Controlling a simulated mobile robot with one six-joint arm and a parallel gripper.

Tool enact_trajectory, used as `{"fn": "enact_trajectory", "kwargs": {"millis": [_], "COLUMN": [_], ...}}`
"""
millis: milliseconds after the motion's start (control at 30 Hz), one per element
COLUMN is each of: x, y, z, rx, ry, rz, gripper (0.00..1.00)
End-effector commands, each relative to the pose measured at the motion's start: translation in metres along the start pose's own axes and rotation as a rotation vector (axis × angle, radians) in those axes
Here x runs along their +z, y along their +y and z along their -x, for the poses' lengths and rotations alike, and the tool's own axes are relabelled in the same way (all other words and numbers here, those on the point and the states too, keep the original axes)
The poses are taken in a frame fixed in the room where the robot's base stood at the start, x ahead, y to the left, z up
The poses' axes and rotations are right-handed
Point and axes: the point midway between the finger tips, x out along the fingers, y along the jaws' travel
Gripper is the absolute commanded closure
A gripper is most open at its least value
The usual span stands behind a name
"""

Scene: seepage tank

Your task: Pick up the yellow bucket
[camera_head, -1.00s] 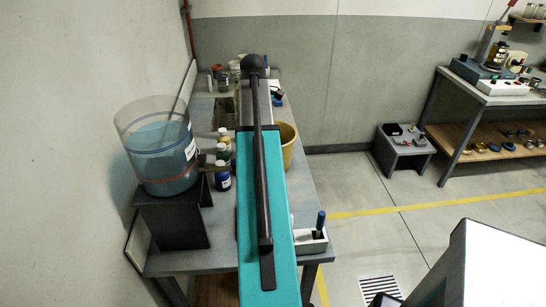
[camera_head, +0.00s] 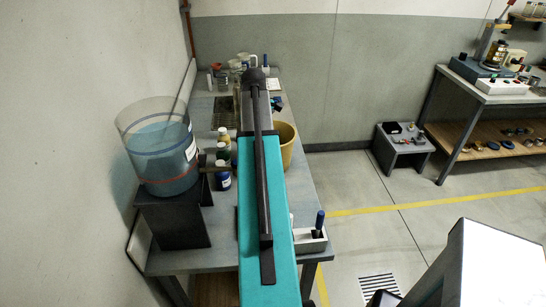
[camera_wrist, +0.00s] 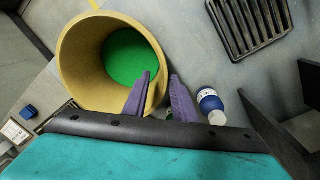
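The yellow bucket (camera_head: 287,148) stands on the grey workbench, partly hidden behind my teal arm in the head view. In the wrist view the yellow bucket (camera_wrist: 77,62) shows from above, with a green inside. My gripper (camera_wrist: 160,76) is open at the bucket's near right rim. Its left purple finger overlaps the bucket's opening and its right finger is just outside the wall. The rim lies between them; I cannot tell whether either finger touches it. My arm hides the gripper in the head view.
A clear tank of blue liquid (camera_head: 161,150) stands left on a black stand. Small bottles (camera_head: 223,174) stand beside my arm. A tool holder (camera_head: 309,240) is at the bench's front right.

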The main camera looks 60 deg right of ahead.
Motion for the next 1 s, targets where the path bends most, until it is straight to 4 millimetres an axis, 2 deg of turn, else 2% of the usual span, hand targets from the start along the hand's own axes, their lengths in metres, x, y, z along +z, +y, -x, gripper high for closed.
{"fn": "enact_trajectory", "kwargs": {"millis": [600,1000], "x": [-0.003,-0.004], "y": [-0.001,-0.001], "z": [-0.043,-0.046], "rx": [-0.001,0.000], "ry": [-0.001,0.000], "rz": [0.001,0.002], "gripper": [0.75,0.75]}}
